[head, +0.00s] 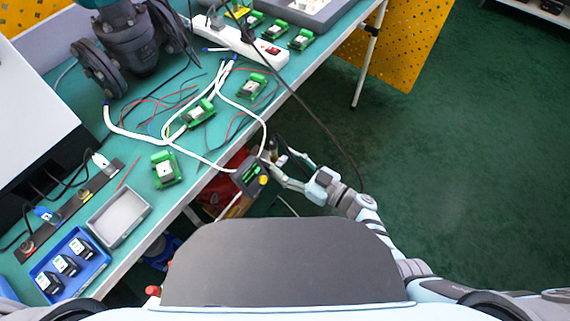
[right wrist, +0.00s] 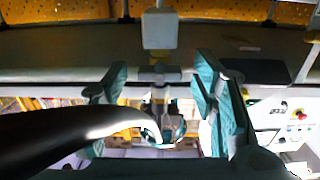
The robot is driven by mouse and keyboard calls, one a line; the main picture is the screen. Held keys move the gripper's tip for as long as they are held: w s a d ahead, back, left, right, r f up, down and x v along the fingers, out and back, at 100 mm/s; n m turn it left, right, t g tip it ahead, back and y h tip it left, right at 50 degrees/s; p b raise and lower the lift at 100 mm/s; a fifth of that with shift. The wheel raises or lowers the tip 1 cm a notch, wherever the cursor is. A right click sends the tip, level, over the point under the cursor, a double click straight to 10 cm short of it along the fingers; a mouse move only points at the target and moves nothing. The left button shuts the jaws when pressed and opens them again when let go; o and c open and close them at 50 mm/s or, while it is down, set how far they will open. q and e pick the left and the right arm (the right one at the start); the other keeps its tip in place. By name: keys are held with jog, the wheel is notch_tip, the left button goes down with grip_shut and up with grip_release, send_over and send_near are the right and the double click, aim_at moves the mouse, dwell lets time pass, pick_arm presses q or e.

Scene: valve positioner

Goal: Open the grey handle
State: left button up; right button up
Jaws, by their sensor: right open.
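My right gripper (head: 277,157) is at the table's near edge in the head view, beside a dark box with green and yellow parts (head: 250,174). In the right wrist view its two teal-grey fingers (right wrist: 160,82) stand wide apart. A light grey block (right wrist: 159,30) shows beyond and between the fingers, with a smaller grey part below it. I cannot tell whether this is the grey handle. I see no clear grey handle in the head view. A dark curved thing with a bright end crosses the left of the wrist view. My left gripper is out of view.
The green table (head: 205,175) holds a dark valve body (head: 133,40), a white power strip (head: 240,42), loose cables and several green modules. A grey tray (head: 118,217) and a blue tray (head: 100,262) stand at lower left. The floor at right is clear.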

jog(key=shift+w+a, duration=0.25)
jog(key=shift+a, duration=0.05)
jog(key=shift+c, duration=0.5)
jog(key=c, duration=1.1)
jog(key=shift+r+m+p, duration=0.2)
jog(key=shift+m+p, duration=0.2)
jog(key=shift+f+m+p, duration=0.1)
jog(key=shift+m+p, duration=0.3)
jog(key=shift+m, duration=0.6)
jog(key=shift+f, duration=0.1)
jog(key=o, duration=1.2)
